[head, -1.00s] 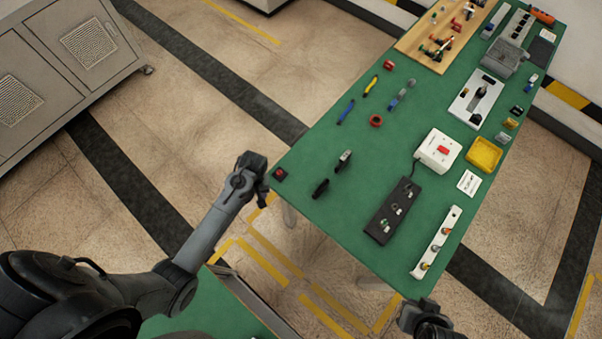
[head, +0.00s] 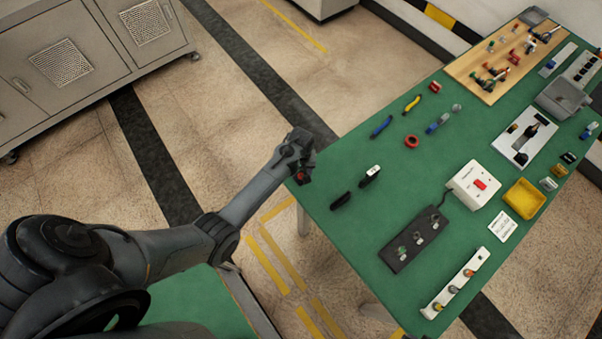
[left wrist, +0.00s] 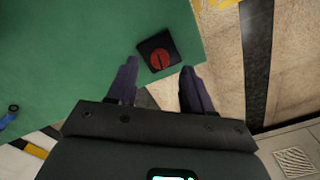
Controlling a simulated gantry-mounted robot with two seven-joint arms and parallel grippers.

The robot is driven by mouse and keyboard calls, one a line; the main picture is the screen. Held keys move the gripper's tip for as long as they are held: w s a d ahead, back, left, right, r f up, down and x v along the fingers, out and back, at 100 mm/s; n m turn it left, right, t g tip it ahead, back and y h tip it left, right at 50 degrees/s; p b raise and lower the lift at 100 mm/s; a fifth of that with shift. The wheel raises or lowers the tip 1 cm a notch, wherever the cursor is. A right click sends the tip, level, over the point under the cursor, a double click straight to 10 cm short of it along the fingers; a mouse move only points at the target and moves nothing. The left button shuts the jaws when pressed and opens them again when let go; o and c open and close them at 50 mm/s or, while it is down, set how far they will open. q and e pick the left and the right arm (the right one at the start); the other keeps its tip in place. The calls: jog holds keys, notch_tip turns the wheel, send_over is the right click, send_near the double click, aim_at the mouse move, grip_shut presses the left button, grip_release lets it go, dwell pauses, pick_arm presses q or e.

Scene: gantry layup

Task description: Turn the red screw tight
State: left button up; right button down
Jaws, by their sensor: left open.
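The red screw (left wrist: 159,60) is a round red head with a dark slot across it, set in a small black square block (left wrist: 150,45). The block sits near the corner of the green table. My left gripper (left wrist: 157,82) is open, and in the left wrist view its two fingers point toward the block, with the screw ahead of and between them. In the head view my left gripper (head: 302,160) is at the table's near left corner and partly covers the block; a bit of the red screw (head: 301,177) shows there. My right gripper is not in view.
The green table (head: 330,245) holds a black switch strip (head: 412,240), a white strip with knobs (head: 455,284), a white box with a red switch (head: 474,185) and a yellow tray (head: 524,199). Open floor lies left of the table.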

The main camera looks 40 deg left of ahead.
aim_at(301, 175)
pick_arm(q)
jog(key=shift+f, duration=1.5)
jog(key=shift+c, duration=0.5)
grip_shut()
